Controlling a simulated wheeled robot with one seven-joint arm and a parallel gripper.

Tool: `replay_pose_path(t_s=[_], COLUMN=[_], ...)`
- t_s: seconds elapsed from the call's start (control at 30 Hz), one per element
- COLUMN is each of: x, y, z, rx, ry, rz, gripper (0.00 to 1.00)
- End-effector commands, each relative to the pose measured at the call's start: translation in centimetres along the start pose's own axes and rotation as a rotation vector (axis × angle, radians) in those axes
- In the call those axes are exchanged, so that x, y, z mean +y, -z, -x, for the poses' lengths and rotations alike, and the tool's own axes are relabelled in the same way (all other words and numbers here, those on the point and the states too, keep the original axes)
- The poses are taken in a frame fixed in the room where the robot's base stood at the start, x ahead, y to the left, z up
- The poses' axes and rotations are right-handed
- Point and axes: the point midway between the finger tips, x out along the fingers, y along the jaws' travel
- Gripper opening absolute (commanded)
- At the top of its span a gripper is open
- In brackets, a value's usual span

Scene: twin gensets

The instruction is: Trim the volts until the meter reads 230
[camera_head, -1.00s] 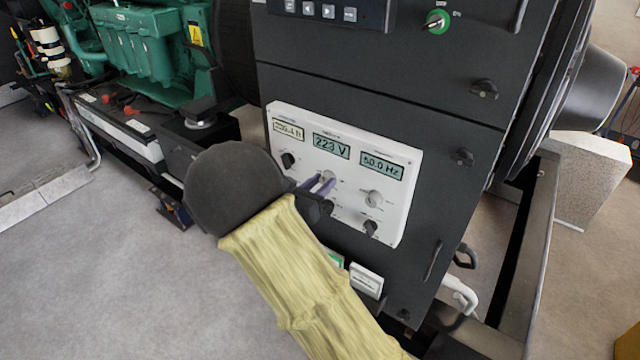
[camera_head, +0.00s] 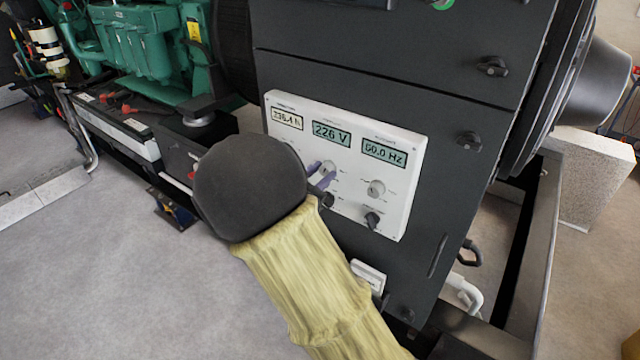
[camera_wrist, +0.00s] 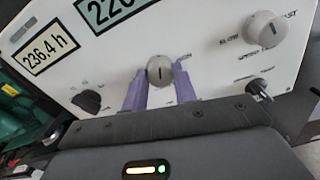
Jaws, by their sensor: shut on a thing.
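The white control panel (camera_head: 410,205) is on the dark cabinet front. Its middle display, the volt meter (camera_head: 331,134), reads 226 V in the head view. In the wrist view the same display (camera_wrist: 108,12) is cut off at the top. The volts trim knob (camera_wrist: 160,71) is round and grey-white, below that display; it also shows in the head view (camera_head: 328,168). My gripper (camera_wrist: 160,88) is shut on this knob, with one purple finger on each side. In the head view my gripper (camera_head: 322,174) is partly hidden by my dark wrist.
Another black knob (camera_wrist: 88,101) is left of my fingers.

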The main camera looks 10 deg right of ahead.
Motion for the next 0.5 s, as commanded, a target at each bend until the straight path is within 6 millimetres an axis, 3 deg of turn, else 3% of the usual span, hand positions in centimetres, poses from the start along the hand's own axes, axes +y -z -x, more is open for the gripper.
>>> replay_pose_path(t_s=[0.5], x=[-0.22], y=[0.57], z=[0.01], rx=[0.007], ry=[-0.001], rz=[-0.438], gripper=[0.05])
